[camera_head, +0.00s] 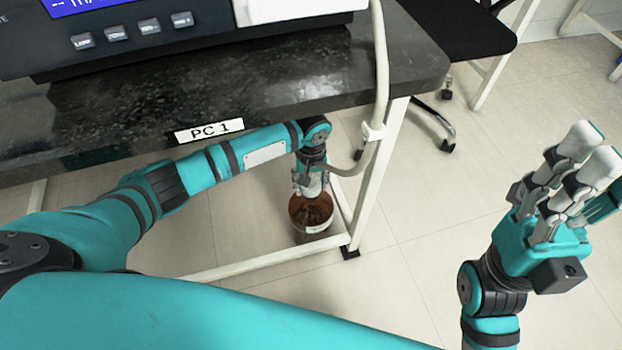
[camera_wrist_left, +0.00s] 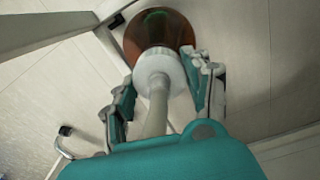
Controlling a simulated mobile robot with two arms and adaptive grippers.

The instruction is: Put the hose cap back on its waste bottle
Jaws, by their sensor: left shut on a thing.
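My left gripper (camera_head: 308,184) reaches under the bench and is shut on the white hose cap (camera_head: 314,190). In the left wrist view its fingers (camera_wrist_left: 162,85) sit on both sides of the cap (camera_wrist_left: 157,66), with the hose leading back from it. The brown waste bottle (camera_head: 312,214) stands on the floor below the gripper. In the wrist view the bottle (camera_wrist_left: 148,38) shows behind the cap, partly covered by it. The bottle's neck is hidden, so I cannot tell whether the cap touches it. My right gripper (camera_head: 585,175) is raised at the right, open and empty.
The pale hose (camera_head: 382,80) runs down past the bench edge, through a clip on the white leg (camera_head: 376,180). The dark benchtop (camera_head: 250,90), labelled PC 1 (camera_head: 209,130), lies above my left arm. A low white crossbar (camera_head: 240,265) runs near the bottle.

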